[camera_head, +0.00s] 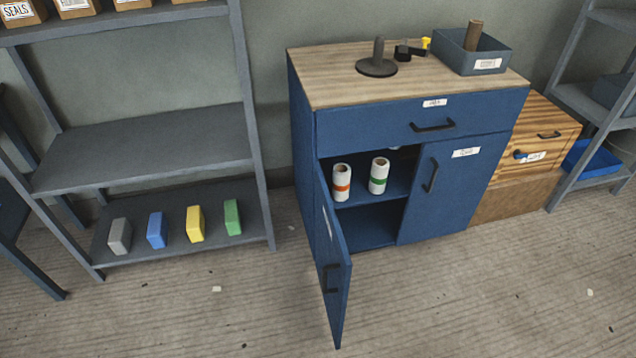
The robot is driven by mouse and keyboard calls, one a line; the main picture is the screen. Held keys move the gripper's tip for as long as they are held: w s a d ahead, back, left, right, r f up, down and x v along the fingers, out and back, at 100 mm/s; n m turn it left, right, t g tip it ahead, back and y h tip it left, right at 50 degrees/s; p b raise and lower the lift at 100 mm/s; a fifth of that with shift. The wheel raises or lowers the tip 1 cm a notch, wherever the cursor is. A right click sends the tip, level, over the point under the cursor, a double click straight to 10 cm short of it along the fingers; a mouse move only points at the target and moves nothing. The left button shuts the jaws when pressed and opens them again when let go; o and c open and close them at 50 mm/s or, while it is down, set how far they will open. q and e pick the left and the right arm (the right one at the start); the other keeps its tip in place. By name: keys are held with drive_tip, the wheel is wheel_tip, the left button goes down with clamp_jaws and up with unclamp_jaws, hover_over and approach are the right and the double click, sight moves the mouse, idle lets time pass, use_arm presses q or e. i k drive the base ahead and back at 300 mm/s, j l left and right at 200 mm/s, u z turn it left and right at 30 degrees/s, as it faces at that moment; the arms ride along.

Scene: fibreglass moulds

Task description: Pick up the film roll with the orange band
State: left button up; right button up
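The film roll with the orange band (341,183) is a white upright cylinder with a dark hollow core at its top. It stands on the inner shelf of the blue cabinet (306,130), just behind the open left door (334,265). A similar white roll with a green band (378,176) stands to its right, a small gap apart. Part of another pale item shows behind, mostly hidden by the cabinet front. Neither of my grippers is in view.
The cabinet's right door (455,190) and its drawer (420,118) are shut. A grey shelf rack (150,150) stands left, with several coloured blocks low down. A grey bin (472,50) and a dark stand (377,66) are on the cabinet top. The floor in front is mostly clear.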

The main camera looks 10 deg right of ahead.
sight(341, 182)
drive_tip(key=i+l+u, duration=0.1)
drive_tip(key=l+u, duration=0.5)
drive_tip(key=u, duration=0.25)
drive_tip(key=l+u, duration=0.3)
drive_tip(key=l, duration=0.7)
drive_tip(key=l+u, duration=0.3)
drive_tip(key=l, duration=0.75)
drive_tip(key=k+l, duration=0.1)
drive_tip(key=l, duration=0.4)
drive_tip(key=k+l, duration=0.1)
drive_tip(key=l, duration=0.95)
drive_tip(key=k+l, duration=0.15)
drive_tip(key=l, duration=0.4)
drive_tip(key=k+l, duration=0.1)
drive_tip(key=l, duration=0.4)
drive_tip(key=u, duration=0.05)
